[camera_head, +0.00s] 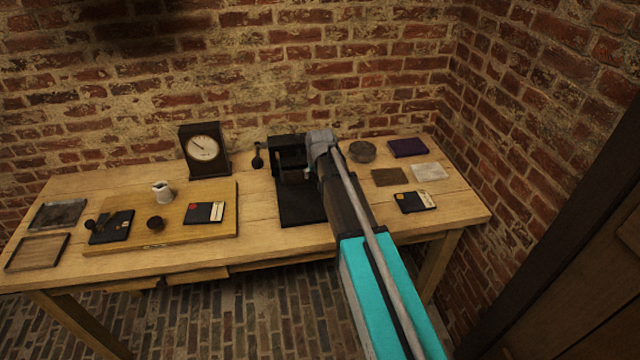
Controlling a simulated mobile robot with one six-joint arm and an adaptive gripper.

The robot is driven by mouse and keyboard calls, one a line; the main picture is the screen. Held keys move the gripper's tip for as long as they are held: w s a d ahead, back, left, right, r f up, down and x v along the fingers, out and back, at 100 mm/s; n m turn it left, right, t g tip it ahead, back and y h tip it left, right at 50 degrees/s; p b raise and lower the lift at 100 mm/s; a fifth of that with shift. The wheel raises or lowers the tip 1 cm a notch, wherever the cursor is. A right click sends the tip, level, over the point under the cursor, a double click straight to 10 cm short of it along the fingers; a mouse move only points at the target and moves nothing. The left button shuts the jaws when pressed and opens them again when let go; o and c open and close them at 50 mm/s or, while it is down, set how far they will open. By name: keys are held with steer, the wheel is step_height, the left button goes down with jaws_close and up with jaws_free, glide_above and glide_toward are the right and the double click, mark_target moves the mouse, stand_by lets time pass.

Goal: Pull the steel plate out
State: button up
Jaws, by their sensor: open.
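My arm reaches in from the lower right, and its grey wrist is over the middle of the table. My gripper (296,174) is at the arm's end, dark against a dark block-shaped fixture (283,144) and a black base (301,206). The jaws are open, but their tips are hard to tell apart from the fixture. I cannot pick out a steel plate for sure; any plate at the fixture is hidden or too dark. A pale grey flat square (429,171) lies to the right, beside a brownish square (389,177).
The wooden table (260,247) stands against brick walls. Two trays lie far left. A round tin (362,151), purple book (408,147) and black card (414,202) lie right.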

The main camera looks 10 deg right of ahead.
mark_target(316, 179)
steer(key=shift+b+x, duration=1.35)
steer(key=shift+x, duration=0.45)
